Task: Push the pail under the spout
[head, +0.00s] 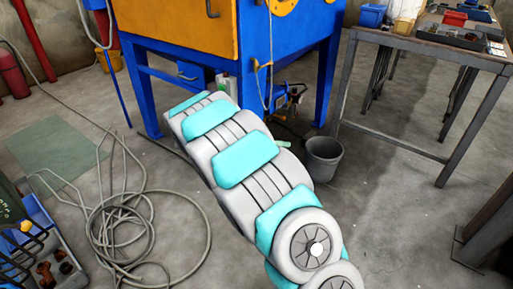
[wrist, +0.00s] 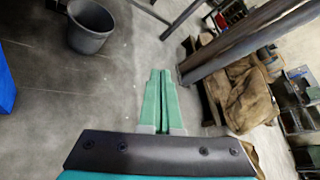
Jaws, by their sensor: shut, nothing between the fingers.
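The dark grey pail (head: 323,158) stands upright on the concrete floor, just right of my arm in the head view and near the blue machine's front right leg. The wrist view also shows the pail (wrist: 90,27), at the upper left. My gripper (wrist: 161,74) shows there with its two green fingers shut side by side and empty. The pail is apart from the fingers, to their upper left. Pipe fittings (head: 291,94) sit beneath the blue and orange machine (head: 190,30); I cannot tell which part is the spout.
A metal workbench (head: 440,52) with trays stands at the right. A coiled grey hose (head: 125,230) lies on the floor at left, near a tool cart (head: 45,262). Brown sacks (wrist: 245,90) lie right of my gripper in the wrist view. Floor right of the pail is clear.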

